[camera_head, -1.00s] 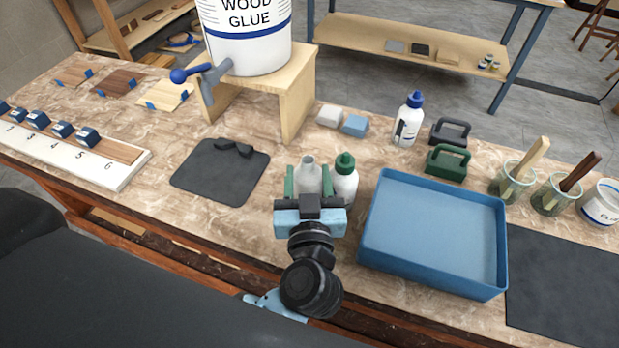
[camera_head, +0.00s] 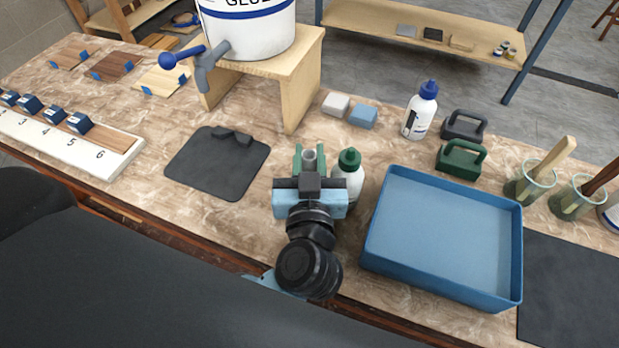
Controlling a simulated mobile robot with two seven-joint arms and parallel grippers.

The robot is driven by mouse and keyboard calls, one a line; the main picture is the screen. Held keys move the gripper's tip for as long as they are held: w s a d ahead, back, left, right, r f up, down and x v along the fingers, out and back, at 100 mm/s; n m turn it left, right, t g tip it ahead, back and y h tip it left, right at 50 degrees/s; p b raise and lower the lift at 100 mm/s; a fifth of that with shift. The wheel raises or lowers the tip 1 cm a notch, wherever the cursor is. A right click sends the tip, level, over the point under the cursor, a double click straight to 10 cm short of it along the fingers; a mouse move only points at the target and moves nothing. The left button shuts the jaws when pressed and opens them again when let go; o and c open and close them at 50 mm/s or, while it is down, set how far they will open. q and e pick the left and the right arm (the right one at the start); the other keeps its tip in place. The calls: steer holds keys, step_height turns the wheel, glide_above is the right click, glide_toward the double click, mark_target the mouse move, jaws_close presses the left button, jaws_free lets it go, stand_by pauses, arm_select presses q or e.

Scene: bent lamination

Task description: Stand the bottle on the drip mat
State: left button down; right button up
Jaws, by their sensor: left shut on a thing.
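My left gripper (camera_head: 310,163) is shut on an uncapped bottle. Its pale open neck (camera_head: 309,160) shows between the green fingers, and its body is mostly hidden by the gripper. The bottle looks upright; I cannot tell whether its base touches the bench. The drip mat (camera_head: 205,175) is a dark flat mat with small raised dark pieces at its back edge, lying left of the gripper with bare bench between. A white bottle with a green cap (camera_head: 348,172) stands close on the right of the gripper. My right gripper is not in view.
A glue bucket (camera_head: 262,35) with a tap sits on a wooden stand (camera_head: 300,85) behind the mat. A blue tray (camera_head: 440,235) lies right of the gripper. A blue-capped bottle (camera_head: 419,112) and clamp-like green block (camera_head: 460,160) stand farther back.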

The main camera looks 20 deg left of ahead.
arm_select(q)
step_height(320, 180, up, 18)
steer(key=p, duration=0.5)
steer(key=shift+p, duration=0.35)
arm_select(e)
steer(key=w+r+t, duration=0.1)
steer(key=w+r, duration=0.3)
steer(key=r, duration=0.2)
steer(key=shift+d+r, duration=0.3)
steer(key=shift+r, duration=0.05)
